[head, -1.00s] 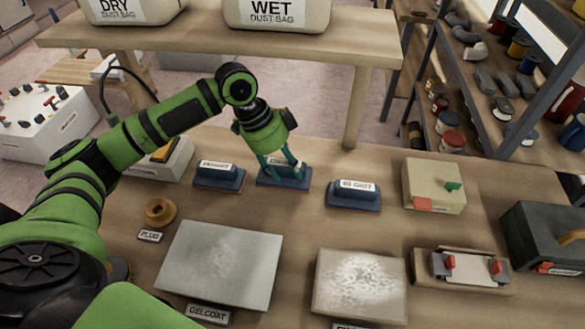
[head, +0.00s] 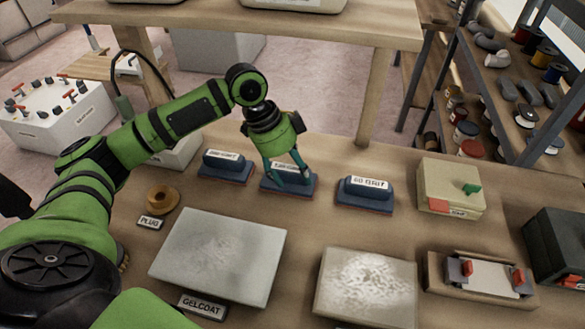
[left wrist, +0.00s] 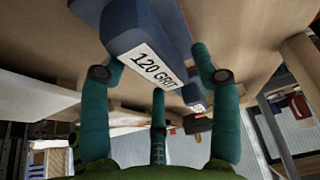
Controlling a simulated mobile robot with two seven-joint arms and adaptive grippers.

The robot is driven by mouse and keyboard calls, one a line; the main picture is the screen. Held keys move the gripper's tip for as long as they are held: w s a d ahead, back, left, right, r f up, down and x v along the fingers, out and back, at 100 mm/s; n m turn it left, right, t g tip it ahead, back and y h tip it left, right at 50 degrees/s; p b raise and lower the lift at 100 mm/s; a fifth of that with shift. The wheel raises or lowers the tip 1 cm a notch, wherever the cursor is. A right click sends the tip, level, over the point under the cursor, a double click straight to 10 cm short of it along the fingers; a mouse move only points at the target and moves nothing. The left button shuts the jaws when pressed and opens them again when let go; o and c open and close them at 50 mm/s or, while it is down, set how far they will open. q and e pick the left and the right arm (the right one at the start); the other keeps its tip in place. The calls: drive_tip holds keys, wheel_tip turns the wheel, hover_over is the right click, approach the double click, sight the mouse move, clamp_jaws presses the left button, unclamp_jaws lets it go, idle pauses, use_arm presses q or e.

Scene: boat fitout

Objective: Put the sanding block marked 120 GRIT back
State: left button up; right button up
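The sanding block marked 120 GRIT (head: 288,187) is blue with a white label and a reddish underside. It stands on the bench, between two similar blocks. My left gripper (head: 290,176) is over it, pointing down, with its teal fingers at either side of the label. In the left wrist view the 120 GRIT label (left wrist: 153,66) shows between the fingers, whose tips bend in close to the block. Whether they press on it is not clear. My right gripper is not in view.
A block marked 60 GRIT (head: 365,197) stands to the right and another blue block (head: 224,166) to the left. A gelcoat panel (head: 218,255), a second panel (head: 366,287) and a plug ring (head: 162,199) lie in front. A beige box (head: 450,188) is at right.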

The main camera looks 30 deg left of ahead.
sight(293, 170)
use_arm(q)
drive_tip(key=shift+s+f, duration=0.1)
drive_tip(key=shift+a+r, duration=0.15)
drive_tip(key=shift+r, duration=0.2)
drive_tip(key=v, duration=0.5)
drive_tip(key=shift+b, duration=0.3)
drive_tip(key=s+a, duration=0.1)
drive_tip(key=a, duration=0.2)
drive_tip(key=a+b, duration=0.1)
drive_tip(key=a, duration=0.2)
drive_tip(key=s+a+b, duration=0.1)
drive_tip(key=a, duration=0.3)
drive_tip(key=shift+s+a+f, duration=0.1)
drive_tip(key=shift+s+f, duration=0.15)
drive_tip(key=shift+s, duration=0.05)
drive_tip(key=shift+s+a+r, duration=0.1)
drive_tip(key=shift+s+a, duration=0.05)
drive_tip(key=shift+a, duration=0.45)
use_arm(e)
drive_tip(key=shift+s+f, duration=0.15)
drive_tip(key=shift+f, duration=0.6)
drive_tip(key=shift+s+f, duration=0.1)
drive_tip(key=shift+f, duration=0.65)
